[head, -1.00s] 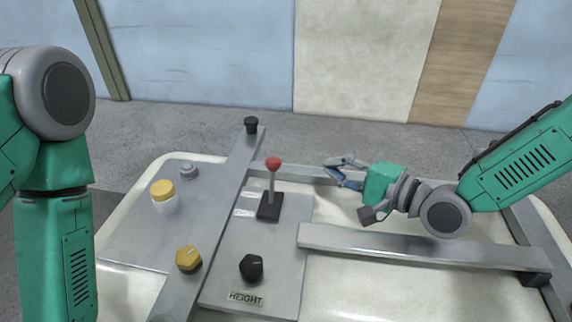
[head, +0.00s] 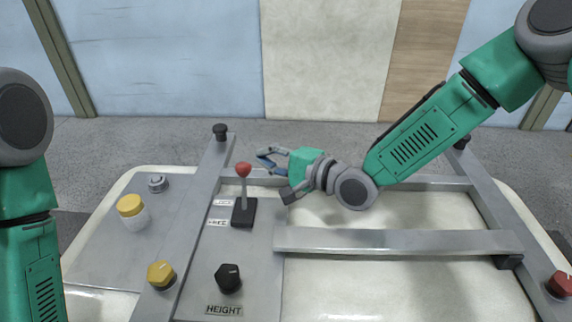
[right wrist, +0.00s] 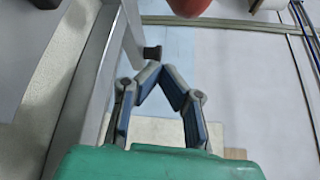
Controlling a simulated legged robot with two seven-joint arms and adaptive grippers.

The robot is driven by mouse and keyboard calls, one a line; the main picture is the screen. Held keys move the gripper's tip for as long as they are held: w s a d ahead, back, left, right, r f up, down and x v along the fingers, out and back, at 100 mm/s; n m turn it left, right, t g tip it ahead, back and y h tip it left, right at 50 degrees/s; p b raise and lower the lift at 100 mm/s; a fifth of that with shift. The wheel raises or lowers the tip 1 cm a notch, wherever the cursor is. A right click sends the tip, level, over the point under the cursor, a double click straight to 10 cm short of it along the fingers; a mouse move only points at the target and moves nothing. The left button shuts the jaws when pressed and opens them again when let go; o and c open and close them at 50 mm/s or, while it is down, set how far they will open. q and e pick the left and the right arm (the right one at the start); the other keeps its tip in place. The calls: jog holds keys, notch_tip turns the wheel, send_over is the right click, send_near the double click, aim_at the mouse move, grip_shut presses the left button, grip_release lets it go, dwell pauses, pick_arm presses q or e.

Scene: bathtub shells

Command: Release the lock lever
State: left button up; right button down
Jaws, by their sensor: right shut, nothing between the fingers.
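The lever (head: 242,190) has a red ball knob on a grey shaft and stands nearly upright in a black base (head: 244,212) on the grey panel. Two small white labels (head: 218,212) sit left of the base; I cannot read them surely. My right gripper (head: 262,157) is shut and empty, just right of the red knob and about level with it in the head view, with a small gap. In the right wrist view its fingertips (right wrist: 161,72) meet, and part of the red knob (right wrist: 188,6) shows at the top edge. My left gripper is out of view.
Grey rails (head: 400,242) cross the white tub. A red knob (head: 560,284) is at the right edge.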

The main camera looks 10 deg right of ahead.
aim_at(244, 181)
jog(key=s+a, duration=0.1)
jog(key=s+a+r, duration=0.1)
jog(key=s, duration=0.1)
jog(key=shift+s+a, duration=0.25)
jog(key=shift+s, duration=0.05)
jog(key=shift+d, duration=0.1)
jog(key=shift+d, duration=0.2)
jog(key=shift+a, duration=0.1)
